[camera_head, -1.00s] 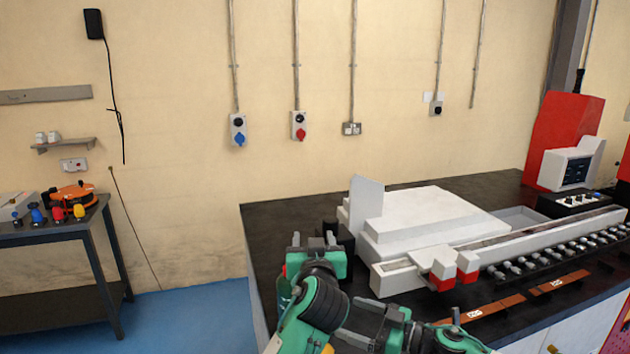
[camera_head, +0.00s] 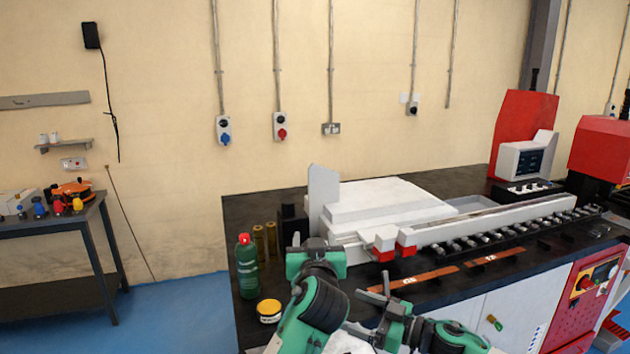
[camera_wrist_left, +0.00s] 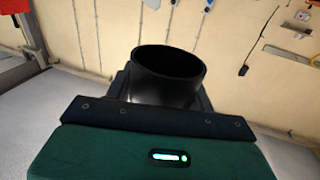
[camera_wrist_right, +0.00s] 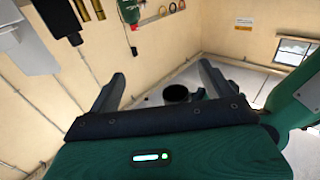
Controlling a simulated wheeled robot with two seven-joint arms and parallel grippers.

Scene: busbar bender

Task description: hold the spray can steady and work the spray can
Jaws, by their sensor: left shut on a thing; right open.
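A green can with a red cap (camera_head: 246,268) stands upright near the bench's left edge in the head view. It also shows at the top of the right wrist view (camera_wrist_right: 129,12). My left gripper (camera_head: 316,250) is to its right. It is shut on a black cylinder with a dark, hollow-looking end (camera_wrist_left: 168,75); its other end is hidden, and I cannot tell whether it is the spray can. My right gripper (camera_head: 377,292) is open with nothing between its fingers, right of the left one. A black cylinder (camera_wrist_right: 176,93) shows beyond its fingers in the right wrist view.
A yellow tin (camera_head: 269,309) and brass cylinders (camera_head: 265,241) stand on the dark bench top (camera_head: 240,208). The white and red bending machine (camera_head: 375,205) fills the bench behind my grippers. Copper bars (camera_head: 425,279) lie in front of it. A side table (camera_head: 65,222) stands far left.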

